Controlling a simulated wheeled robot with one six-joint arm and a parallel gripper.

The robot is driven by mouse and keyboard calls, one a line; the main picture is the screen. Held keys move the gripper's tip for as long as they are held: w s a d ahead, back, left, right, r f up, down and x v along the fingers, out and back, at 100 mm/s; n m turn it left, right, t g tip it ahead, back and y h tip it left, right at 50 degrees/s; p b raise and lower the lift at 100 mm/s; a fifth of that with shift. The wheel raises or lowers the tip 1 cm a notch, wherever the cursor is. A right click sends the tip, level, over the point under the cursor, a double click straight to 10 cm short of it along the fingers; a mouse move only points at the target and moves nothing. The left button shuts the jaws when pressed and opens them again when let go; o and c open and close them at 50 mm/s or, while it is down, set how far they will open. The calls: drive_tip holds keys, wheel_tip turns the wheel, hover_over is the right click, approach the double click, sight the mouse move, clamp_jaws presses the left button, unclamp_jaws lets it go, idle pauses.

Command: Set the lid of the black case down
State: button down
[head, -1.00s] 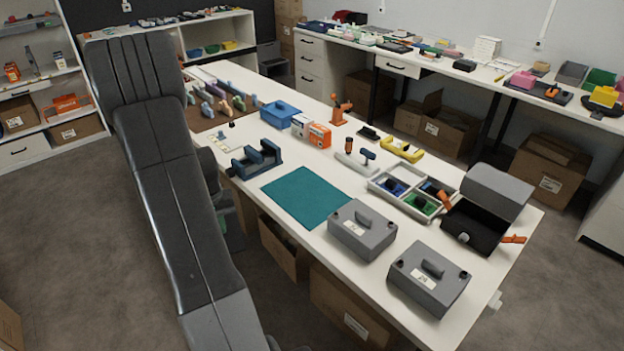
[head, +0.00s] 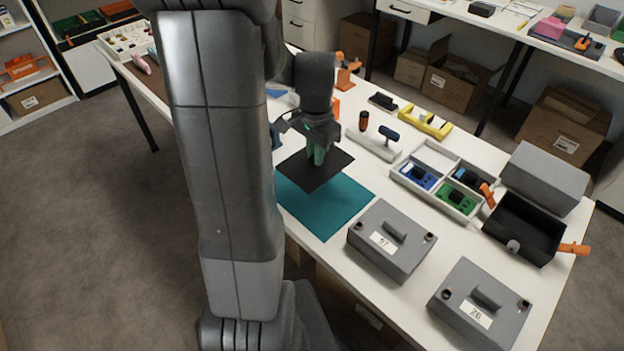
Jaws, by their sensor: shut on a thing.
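My gripper (head: 316,156) points down with its green-tipped fingers shut on a flat, dark, square lid (head: 312,179). The lid is roughly level over the far part of the teal mat (head: 330,215). It seems a little above the mat, but I cannot tell the gap exactly. The fingers hide part of the lid's top. I cannot tell whether this box is the black case.
Two closed grey cases (head: 392,240) and (head: 482,303) stand to the right of the mat along the near edge. A divided tray (head: 440,180) with blue and green parts lies behind them. The near part of the mat is bare.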

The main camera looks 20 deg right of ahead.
wheel_tip(320, 180, down, 8)
drive_tip(key=shift+f, duration=0.25)
drive_tip(key=shift+f+b, duration=0.2)
drive_tip(key=shift+b, duration=0.15)
drive_tip(key=c, duration=1.5)
unclamp_jaws()
drive_tip(key=shift+o, duration=0.2)
drive_tip(key=shift+r, duration=0.1)
wheel_tip(320, 180, up, 12)
drive_tip(key=shift+r+p, duration=0.15)
drive_tip(key=shift+p, duration=0.4)
